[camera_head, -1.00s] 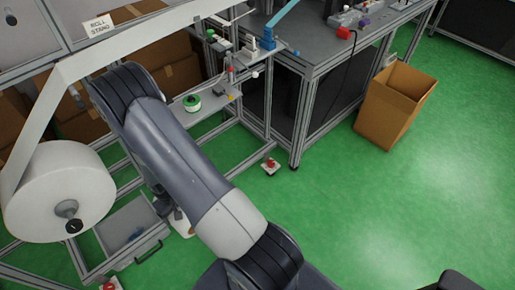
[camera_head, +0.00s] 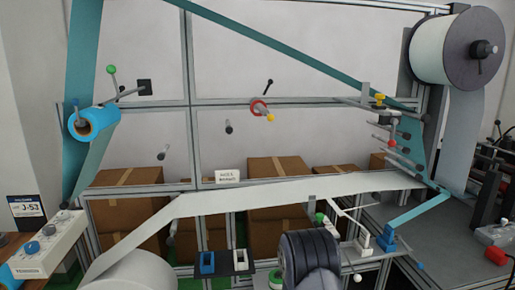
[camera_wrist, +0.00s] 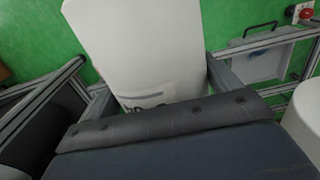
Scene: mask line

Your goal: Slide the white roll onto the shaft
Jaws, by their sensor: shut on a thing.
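In the wrist view, my gripper (camera_wrist: 158,88) is shut on a white roll (camera_wrist: 140,42), with a grey finger on each side. The roll has a smooth pale side and some dark marks at its near end. Its far end is cut off by the picture edge. The head view shows neither the gripper nor the held roll. Several short grey shafts with dark ends stick out of the frame there: one at left (camera_head: 162,153), one in the middle (camera_head: 228,127) and one low (camera_head: 171,236). I cannot tell which one the task means.
A large mounted white roll (camera_head: 130,274) feeds a white web (camera_head: 270,191) across the frame. A blue roll (camera_head: 94,121) sits at left, a grey-white roll (camera_head: 448,50) at upper right. Cardboard boxes (camera_head: 278,174) stand behind. Frame bars (camera_wrist: 262,42) flank the held roll.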

